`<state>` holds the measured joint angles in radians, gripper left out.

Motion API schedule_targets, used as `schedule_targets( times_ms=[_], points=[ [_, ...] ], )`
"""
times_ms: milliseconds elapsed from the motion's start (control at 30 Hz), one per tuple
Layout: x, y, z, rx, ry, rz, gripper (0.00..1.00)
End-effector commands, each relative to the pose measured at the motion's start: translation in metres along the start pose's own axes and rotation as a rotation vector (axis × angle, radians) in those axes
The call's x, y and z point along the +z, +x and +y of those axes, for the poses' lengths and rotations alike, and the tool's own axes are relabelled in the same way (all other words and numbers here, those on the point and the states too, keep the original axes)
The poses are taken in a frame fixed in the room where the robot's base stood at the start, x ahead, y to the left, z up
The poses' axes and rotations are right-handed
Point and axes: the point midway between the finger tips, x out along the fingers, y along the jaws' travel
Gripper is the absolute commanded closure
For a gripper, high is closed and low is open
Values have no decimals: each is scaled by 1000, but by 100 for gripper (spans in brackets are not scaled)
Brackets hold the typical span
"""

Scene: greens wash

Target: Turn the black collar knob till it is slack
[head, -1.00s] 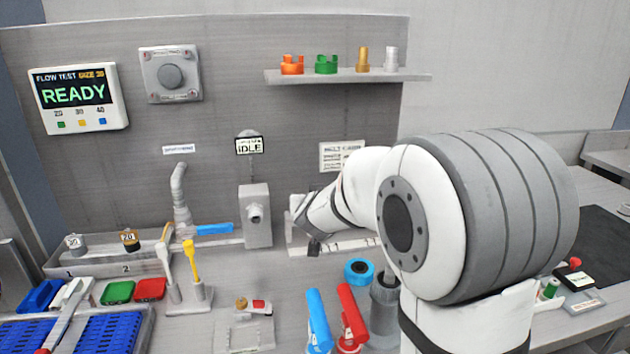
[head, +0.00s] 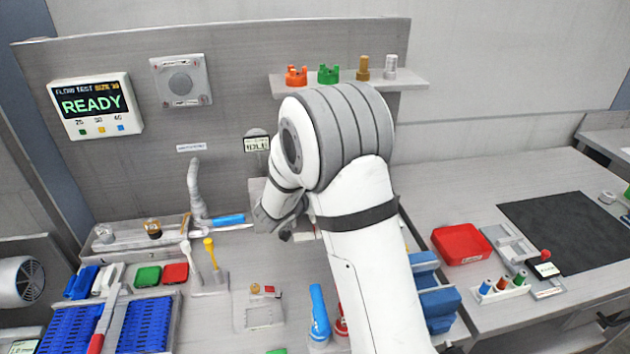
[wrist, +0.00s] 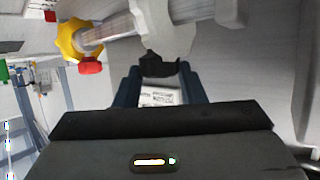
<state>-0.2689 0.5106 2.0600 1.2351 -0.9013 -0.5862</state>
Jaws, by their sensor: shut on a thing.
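The black collar knob (wrist: 160,67) shows in the wrist view between the two dark blue fingers of my gripper (wrist: 160,75). My gripper is shut on it. The knob sits against a pale grey fitting (wrist: 172,40) that joins a clear-looking tube. In the head view my gripper (head: 268,220) is in front of the back panel, below the small display, and my arm hides most of the spot. I cannot tell there how far the knob is turned.
A yellow knob (wrist: 74,40) and a red part (wrist: 90,66) lie left of the fingers. Blue and red upright handles (head: 318,315) stand near my arm. The flow test screen (head: 92,105) reads READY.

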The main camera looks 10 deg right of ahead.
Motion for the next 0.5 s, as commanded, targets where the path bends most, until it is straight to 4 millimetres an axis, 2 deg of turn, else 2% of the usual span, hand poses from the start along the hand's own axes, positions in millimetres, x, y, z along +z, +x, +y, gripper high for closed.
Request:
schedule_targets(
  times_ms=[500],
  points=[
    [0,0,-2,144,60,-2,86]
  ],
)
